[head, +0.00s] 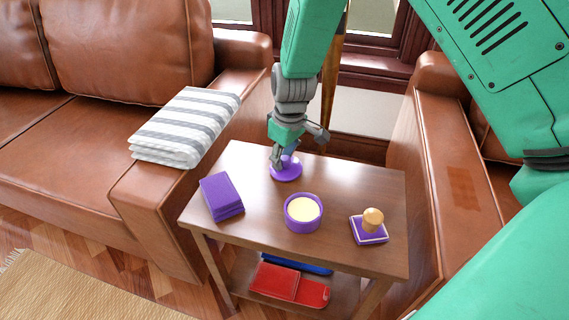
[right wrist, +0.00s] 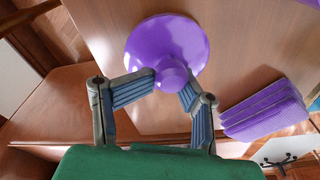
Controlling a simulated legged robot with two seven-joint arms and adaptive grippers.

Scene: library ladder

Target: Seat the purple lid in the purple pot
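The purple lid (head: 286,174) is a round disc with a knob, near the back edge of the small wooden table. My right gripper (head: 281,157) comes down on it from above. In the right wrist view the two fingers (right wrist: 171,86) close in on both sides of the lid's knob and appear to touch it; the purple lid (right wrist: 168,42) seems at or just above the tabletop. The purple pot (head: 303,223) stands in front of the lid, slightly right, open at the top with a pale yellow inside. My left gripper is not in view.
On the wooden table (head: 345,185), a purple stack (head: 222,198) lies left of the pot and a purple-based block with a wooden knob (head: 372,221) lies right. Red and blue items (head: 290,284) lie on the lower shelf. Leather sofa arms flank the table; the left one bears a striped cloth (head: 185,128).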

